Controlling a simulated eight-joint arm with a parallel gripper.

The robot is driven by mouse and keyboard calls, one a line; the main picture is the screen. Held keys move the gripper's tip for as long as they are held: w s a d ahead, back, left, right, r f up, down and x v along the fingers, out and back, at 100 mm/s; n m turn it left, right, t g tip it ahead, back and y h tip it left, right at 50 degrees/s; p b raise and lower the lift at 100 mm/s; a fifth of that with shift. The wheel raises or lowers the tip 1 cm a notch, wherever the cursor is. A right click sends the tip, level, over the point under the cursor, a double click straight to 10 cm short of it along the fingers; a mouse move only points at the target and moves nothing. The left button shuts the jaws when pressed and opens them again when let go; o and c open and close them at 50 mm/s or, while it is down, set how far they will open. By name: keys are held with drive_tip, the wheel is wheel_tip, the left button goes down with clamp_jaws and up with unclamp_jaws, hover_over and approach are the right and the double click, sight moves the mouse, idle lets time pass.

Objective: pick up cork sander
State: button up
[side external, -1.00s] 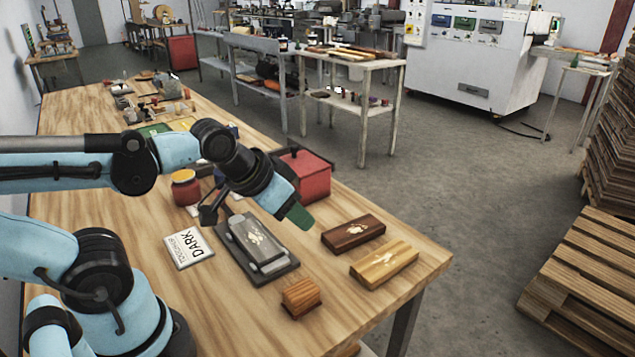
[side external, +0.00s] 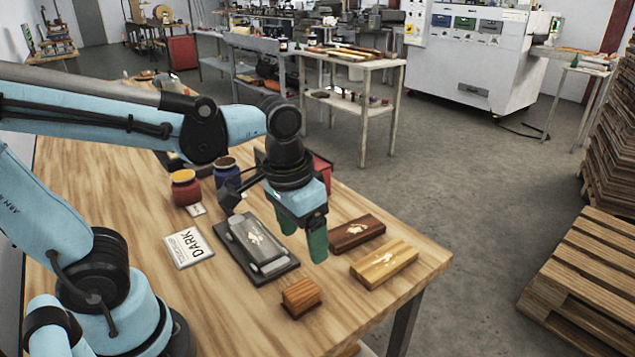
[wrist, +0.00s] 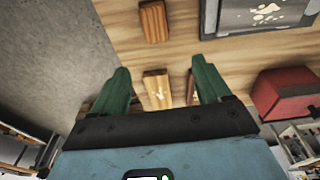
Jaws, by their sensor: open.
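The small reddish-brown block (side external: 301,297), which I take to be the cork sander, sits on the wooden table near its front edge. It also shows at the top of the wrist view (wrist: 154,21), beyond my fingertips. My gripper (side external: 303,243) points down above the table, behind the block in the side view. Its two green fingers are apart with nothing held between them. In the wrist view, a light wooden block (wrist: 157,88) shows between the fingers, lower down on the table.
A grey block on a dark tray (side external: 252,242) lies left of my gripper. A dark brown block (side external: 357,231) and a yellow wood block (side external: 384,265) lie to the right. The front table top is clear.

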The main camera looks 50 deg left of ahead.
drive_tip(key=d+g, duration=0.1)
hover_over(301, 289)
drive_tip(key=shift+g, duration=0.3)
drive_tip(key=f, duration=0.6)
drive_tip(key=shift+w+d+f, duration=0.2)
drive_tip(key=shift+w+f, duration=0.05)
drive_tip(key=shift+s+a+f, duration=0.1)
drive_tip(key=shift+s+f, duration=0.05)
drive_tip(key=shift+f, duration=1.3)
drive_tip(key=shift+s+a+f, duration=0.1)
drive_tip(key=shift+f, duration=1.3)
drive_tip(key=c, duration=1.1)
drive_tip(key=shift+o, duration=0.2)
drive_tip(key=shift+r, duration=0.1)
